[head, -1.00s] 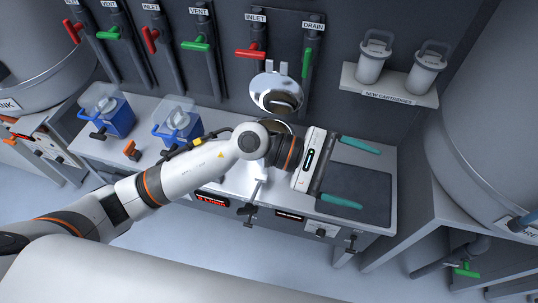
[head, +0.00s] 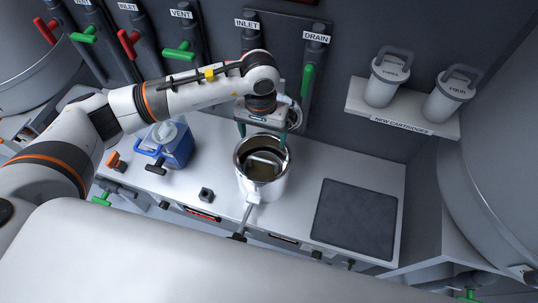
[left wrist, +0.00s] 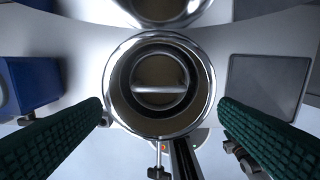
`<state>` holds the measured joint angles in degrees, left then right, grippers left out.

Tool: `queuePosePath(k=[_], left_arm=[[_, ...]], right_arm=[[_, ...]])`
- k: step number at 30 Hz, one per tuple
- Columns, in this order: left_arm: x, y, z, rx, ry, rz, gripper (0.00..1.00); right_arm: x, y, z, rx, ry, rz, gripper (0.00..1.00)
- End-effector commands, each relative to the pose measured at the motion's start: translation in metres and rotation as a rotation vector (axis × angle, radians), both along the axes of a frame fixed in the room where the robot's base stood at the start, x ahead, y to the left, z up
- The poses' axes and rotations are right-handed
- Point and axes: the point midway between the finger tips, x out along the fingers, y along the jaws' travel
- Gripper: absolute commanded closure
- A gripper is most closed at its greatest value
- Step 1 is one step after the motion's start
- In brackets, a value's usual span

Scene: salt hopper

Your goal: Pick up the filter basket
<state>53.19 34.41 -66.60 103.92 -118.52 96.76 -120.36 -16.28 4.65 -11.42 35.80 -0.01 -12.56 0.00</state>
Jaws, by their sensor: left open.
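The filter basket (head: 264,163) sits inside an open steel housing (head: 262,186) on the bench. In the left wrist view the basket shows as a round dark interior (left wrist: 145,73) with a straight bar handle (left wrist: 160,88) across its middle. The polished housing rim (left wrist: 113,88) surrounds it. My left gripper (head: 263,139) is open and empty, pointing down above the housing. Its teal fingers stand wide apart on either side of the opening in the left wrist view (left wrist: 160,105), apart from the handle. My right gripper is not in view.
A blue container (head: 172,148) stands left of the housing, with a small black block (head: 206,195) between. A dark mat (head: 355,217) lies empty at right. A shelf (head: 402,122) holds two white cartridges. INLET and DRAIN valves rise behind. A shiny round part (left wrist: 165,8) is behind the housing.

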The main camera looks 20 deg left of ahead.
Motion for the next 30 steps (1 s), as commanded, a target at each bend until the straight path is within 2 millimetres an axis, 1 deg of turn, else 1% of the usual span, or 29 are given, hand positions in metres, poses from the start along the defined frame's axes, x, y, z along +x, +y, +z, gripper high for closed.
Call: queuePosePath(k=[1,3,5,12,15,17,20,25,27,30], left_arm=[[0.000,0.002,0.000,0.008,0.000,-0.002,0.16],[0.000,0.003,-0.004,0.012,0.002,-0.004,0.16],[0.000,0.003,-0.011,0.014,0.005,-0.003,0.16],[-0.002,0.002,-0.052,0.012,0.005,-0.002,0.16],[-0.001,0.002,-0.063,0.011,0.003,-0.002,0.16],[-0.001,0.002,-0.066,0.010,0.001,-0.003,0.16],[-0.002,0.002,-0.072,0.010,0.003,-0.003,0.16],[-0.008,0.000,-0.096,0.010,0.006,-0.001,0.16],[-0.007,0.000,-0.108,0.009,0.004,-0.002,0.16],[-0.006,0.000,-0.117,0.010,0.002,-0.001,0.16]], right_arm=[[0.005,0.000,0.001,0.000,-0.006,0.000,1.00],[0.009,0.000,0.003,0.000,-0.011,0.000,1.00],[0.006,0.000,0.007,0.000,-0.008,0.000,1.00],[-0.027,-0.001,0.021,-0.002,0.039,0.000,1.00],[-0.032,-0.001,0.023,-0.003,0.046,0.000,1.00],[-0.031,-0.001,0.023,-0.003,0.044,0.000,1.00],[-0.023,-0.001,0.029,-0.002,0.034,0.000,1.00],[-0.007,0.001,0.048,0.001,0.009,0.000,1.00],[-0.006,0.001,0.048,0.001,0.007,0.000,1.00],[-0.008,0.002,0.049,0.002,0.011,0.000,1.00]])
